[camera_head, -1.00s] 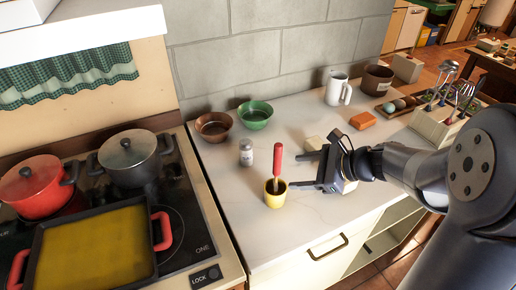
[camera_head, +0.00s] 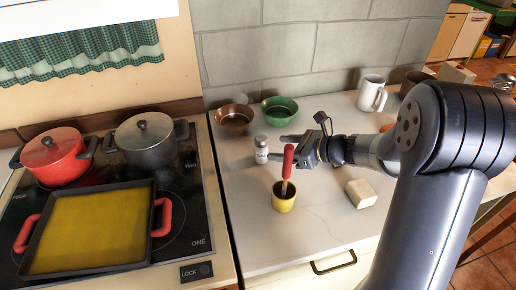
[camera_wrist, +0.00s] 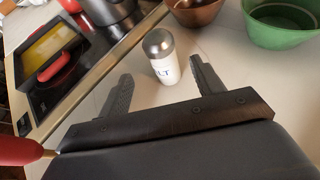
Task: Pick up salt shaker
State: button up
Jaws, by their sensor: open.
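The salt shaker (camera_head: 261,149) is white with a metal cap and stands upright on the pale counter. My gripper (camera_head: 281,148) is open and empty, just right of the shaker in the head view. In the wrist view its two fingers (camera_wrist: 160,78) point toward the shaker, one to each side. I cannot tell whether either finger touches it.
A yellow cup (camera_head: 284,203) holding a red-handled tool (camera_head: 288,162) stands close in front of the gripper. A brown bowl (camera_head: 235,131) and green bowl (camera_head: 278,111) stand behind. A cream block (camera_head: 361,193) lies right; the stove (camera_head: 190,228) is left.

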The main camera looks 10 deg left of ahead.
aim_at(261, 147)
jog(key=p+x, duration=0.1)
jog(key=x, duration=0.6)
jog(key=shift+w+a+f, duration=0.25)
jog(key=c, duration=1.2)
